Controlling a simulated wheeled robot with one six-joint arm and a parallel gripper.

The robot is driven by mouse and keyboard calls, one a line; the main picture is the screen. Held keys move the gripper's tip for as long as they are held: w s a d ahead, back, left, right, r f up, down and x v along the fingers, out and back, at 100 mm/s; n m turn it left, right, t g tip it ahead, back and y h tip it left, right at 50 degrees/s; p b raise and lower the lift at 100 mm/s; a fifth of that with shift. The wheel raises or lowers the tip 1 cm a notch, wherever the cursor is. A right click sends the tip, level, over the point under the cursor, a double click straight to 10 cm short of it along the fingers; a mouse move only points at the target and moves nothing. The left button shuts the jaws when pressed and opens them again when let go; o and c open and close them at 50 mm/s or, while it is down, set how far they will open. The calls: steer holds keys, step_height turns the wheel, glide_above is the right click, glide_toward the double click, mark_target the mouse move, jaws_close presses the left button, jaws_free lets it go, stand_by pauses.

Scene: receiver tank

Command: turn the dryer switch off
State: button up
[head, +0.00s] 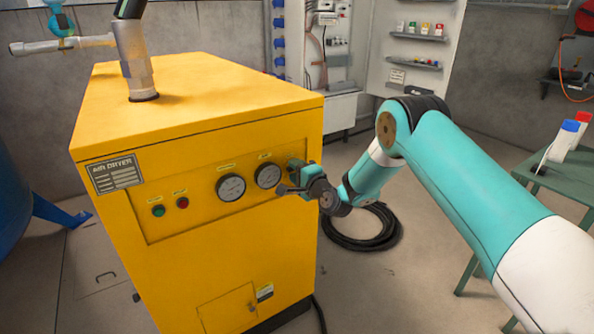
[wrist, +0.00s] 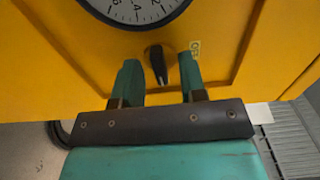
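The dryer switch (wrist: 157,64) is a small black rotary knob with a pale pointer line, on the yellow air dryer's front panel (head: 206,206). In the wrist view it sits below a round gauge, with a small label to its right. Its pointer runs nearly straight down in that view, tilted slightly. My gripper (wrist: 158,72) is open, its two teal fingers on the left and right of the knob with a gap on each side. In the head view my gripper (head: 287,177) is at the panel's right end and hides the knob.
The panel also has two gauges (head: 231,187) (head: 268,175), a green button (head: 158,211) and a red button (head: 183,203). A coiled black hose (head: 362,243) lies on the floor behind my arm. A green table (head: 562,178) stands at the right.

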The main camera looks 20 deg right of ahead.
jaws_close()
steer(key=shift+f+b, duration=0.1)
steer(key=shift+b, duration=0.2)
steer(key=n+b, duration=1.8)
steer(key=b, duration=0.2)
steer(key=shift+f, duration=0.1)
stand_by(0.4)
